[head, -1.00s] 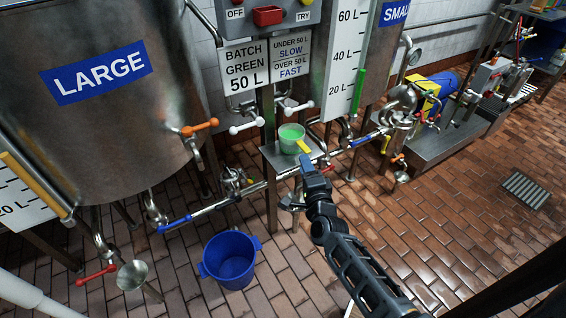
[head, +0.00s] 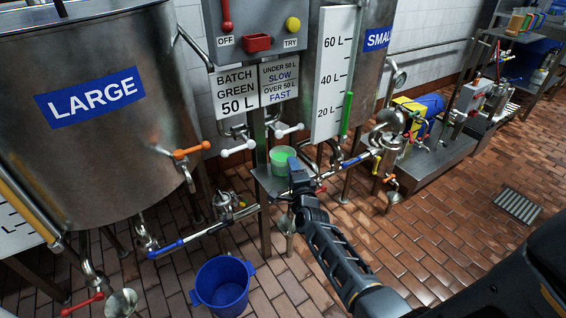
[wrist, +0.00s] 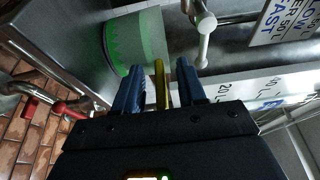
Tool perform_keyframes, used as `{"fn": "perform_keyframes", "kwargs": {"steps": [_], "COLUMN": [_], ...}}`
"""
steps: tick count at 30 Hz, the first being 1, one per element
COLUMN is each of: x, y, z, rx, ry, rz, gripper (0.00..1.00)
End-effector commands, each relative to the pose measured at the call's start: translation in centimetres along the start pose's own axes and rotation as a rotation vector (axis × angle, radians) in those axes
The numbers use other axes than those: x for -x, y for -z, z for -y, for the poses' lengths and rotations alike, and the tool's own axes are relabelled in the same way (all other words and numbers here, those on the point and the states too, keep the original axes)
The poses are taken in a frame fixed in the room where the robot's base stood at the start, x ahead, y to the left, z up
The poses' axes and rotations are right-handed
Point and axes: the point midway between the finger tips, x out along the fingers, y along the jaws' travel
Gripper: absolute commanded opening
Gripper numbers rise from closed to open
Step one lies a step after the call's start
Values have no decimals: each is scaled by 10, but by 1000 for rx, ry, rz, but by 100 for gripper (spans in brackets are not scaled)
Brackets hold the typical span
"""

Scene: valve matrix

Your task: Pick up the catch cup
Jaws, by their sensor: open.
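The catch cup (head: 283,160) is a clear cup with green liquid in it, standing upright on a small metal shelf (head: 268,186). It also shows in the wrist view (wrist: 152,38), tilted by the camera angle. Its yellow handle (wrist: 161,90) points toward my gripper. My gripper (head: 297,168) is open in front of the cup. In the wrist view, its blue fingers (wrist: 160,72) stand on either side of the handle, with a gap on each side. In the head view my gripper hides the handle.
White-handled valves (head: 290,131) sit just above and behind the cup, and one pipe end is close to my fingers in the wrist view. Pipes run beside the shelf. A blue bucket (head: 222,286) stands on the floor. The tiled floor at right is mostly clear.

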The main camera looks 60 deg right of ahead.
Motion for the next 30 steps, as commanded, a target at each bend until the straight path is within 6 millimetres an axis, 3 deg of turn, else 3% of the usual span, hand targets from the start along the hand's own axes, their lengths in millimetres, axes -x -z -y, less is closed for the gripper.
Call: {"fn": "perform_keyframes", "kwargs": {"steps": [4,16,30], "x": [0,1,1], "y": [0,0,0], "z": [0,-1,0], "rx": [1,1,1], "ry": [0,-2,-1], "rz": [0,1,1], "gripper": [38,0,0]}}
